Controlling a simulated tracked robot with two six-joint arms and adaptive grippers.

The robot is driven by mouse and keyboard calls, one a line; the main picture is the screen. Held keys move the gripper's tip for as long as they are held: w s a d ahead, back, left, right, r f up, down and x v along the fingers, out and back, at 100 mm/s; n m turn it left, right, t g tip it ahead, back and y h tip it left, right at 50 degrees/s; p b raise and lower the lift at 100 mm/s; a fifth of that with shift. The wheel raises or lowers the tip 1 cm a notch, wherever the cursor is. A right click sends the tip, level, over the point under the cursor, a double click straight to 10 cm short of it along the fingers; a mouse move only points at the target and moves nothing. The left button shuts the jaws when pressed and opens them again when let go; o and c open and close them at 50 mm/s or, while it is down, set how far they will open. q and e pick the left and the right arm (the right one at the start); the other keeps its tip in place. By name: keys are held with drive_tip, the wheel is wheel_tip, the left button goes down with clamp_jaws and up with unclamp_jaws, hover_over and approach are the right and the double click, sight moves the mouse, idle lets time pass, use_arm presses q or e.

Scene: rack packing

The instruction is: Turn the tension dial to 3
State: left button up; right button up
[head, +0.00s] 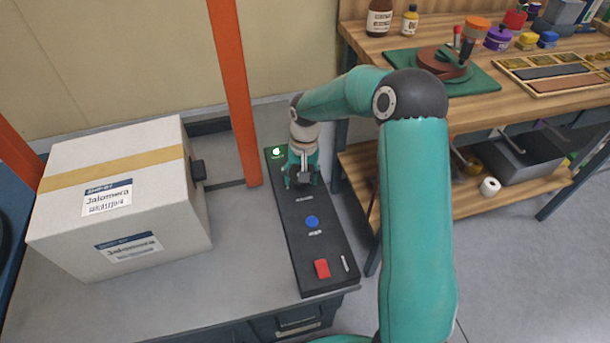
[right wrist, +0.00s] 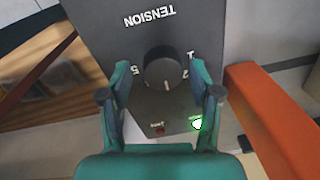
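The tension dial (right wrist: 163,68) is a round black knob on a dark panel (head: 325,240), below an upside-down TENSION label (right wrist: 150,17) in the right wrist view. A pale pointer mark on it faces the bottom of that view. The numbers 5 at left and 1 and 2 at right show; any other numbers cannot be read. My right gripper (head: 301,181) is over the far part of the panel and mostly hides the dial in the head view. Its fingers (right wrist: 160,72) are open, one on each side of the dial, with gaps visible. My left gripper is not in view.
The panel also carries a lit green lamp (head: 277,151), a blue button (head: 312,221) and a red switch (head: 322,268). A white labelled box (head: 150,215) stands left of it. An orange post (head: 236,100) rises close beside the panel. A wooden workbench (head: 400,45) is at right.

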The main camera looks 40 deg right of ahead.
drive_tip(key=shift+a, duration=0.15)
wheel_tip(320, 180, up, 12)
drive_tip(key=shift+s+d, duration=0.25)
drive_tip(key=shift+s, duration=0.05)
idle(0.4)
drive_tip(key=shift+s+f, duration=0.1)
drive_tip(key=shift+f, duration=0.05)
idle(0.3)
